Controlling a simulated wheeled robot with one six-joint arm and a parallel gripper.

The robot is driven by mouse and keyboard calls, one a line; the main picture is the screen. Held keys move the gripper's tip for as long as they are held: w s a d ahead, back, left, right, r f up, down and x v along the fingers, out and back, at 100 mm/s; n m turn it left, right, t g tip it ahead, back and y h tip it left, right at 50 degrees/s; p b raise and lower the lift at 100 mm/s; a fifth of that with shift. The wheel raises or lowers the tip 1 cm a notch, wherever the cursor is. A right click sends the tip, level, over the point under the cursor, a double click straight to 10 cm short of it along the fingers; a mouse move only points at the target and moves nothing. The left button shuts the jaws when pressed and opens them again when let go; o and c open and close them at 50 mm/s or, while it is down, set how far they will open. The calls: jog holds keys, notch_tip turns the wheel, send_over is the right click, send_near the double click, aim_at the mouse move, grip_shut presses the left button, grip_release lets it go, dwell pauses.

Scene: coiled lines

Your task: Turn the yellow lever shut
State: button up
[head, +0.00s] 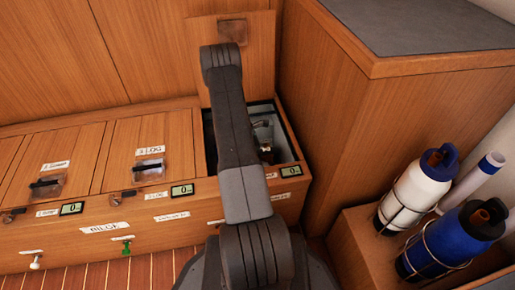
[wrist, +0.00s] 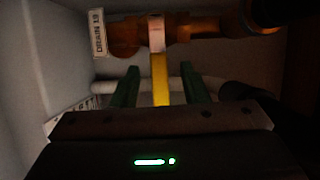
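The yellow lever (wrist: 161,82) shows in the wrist view, pointing from an orange-brown pipe valve (wrist: 190,28) down toward the camera. Its far part near the pipe looks pale. My gripper (wrist: 159,70) is open, with one green finger on each side of the lever. A dark gap shows between the lever and each finger, so neither seems to touch it. In the head view my arm reaches down into the open locker (head: 290,135) and hides my gripper and the lever.
A tag reading DRAIN 19 (wrist: 98,32) hangs left of the valve. A pale pipe (wrist: 205,84) runs behind the fingers. The locker walls are close. The raised lid (head: 262,60) stands behind my arm; a tall wooden cabinet (head: 335,110) is right. Bottles (head: 415,190) stand farther right.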

jog(key=p+v, duration=0.4)
jog(key=v, duration=1)
jog(key=shift+f, duration=0.15)
jog(key=b+x, duration=0.4)
jog(key=x, duration=1)
jog(key=shift+w, duration=0.15)
